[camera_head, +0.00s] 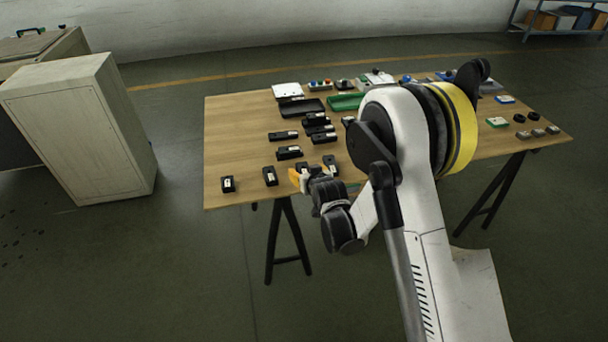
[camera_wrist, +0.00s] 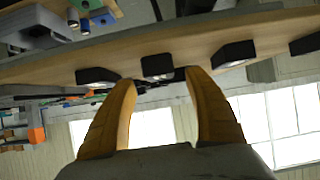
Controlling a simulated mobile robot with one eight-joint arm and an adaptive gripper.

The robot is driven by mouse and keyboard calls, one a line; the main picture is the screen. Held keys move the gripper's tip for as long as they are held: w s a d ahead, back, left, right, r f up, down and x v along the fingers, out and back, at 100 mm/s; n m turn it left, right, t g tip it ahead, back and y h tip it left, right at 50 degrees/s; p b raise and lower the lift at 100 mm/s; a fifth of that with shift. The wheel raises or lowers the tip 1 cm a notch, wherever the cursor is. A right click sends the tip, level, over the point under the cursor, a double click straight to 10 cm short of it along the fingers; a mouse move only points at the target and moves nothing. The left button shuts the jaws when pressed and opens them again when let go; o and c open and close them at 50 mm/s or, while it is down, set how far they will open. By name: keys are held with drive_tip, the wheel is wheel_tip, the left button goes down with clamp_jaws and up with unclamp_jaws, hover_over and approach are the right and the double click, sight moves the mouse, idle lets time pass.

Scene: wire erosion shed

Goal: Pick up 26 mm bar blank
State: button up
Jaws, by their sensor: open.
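Several small black blocks with pale markings stand on the wooden table; I cannot tell which one is the 26 mm bar blank. Along the table's near left edge are a block (camera_head: 228,184), another (camera_head: 270,176) and one beside my gripper (camera_head: 302,167). My gripper (camera_head: 297,178) is at the near table edge, its orange fingers partly hidden by its own body. In the wrist view the picture is upside down. My two orange fingers (camera_wrist: 160,77) are apart and nothing is between them. A black block (camera_wrist: 157,67) shows just beyond the fingertips, with others to both sides.
The wooden table (camera_head: 235,125) holds a black tray (camera_head: 301,107), a green tray (camera_head: 346,101) and a white item (camera_head: 287,90). Small parts lie at the right end. A grey cabinet (camera_head: 85,125) stands left. My arm hides the table's middle. Floor around is clear.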

drive_tip(key=x, duration=0.3)
drive_tip(key=shift+b, duration=0.4)
drive_tip(key=shift+s, duration=0.1)
clamp_jaws()
drive_tip(key=shift+r, duration=0.1)
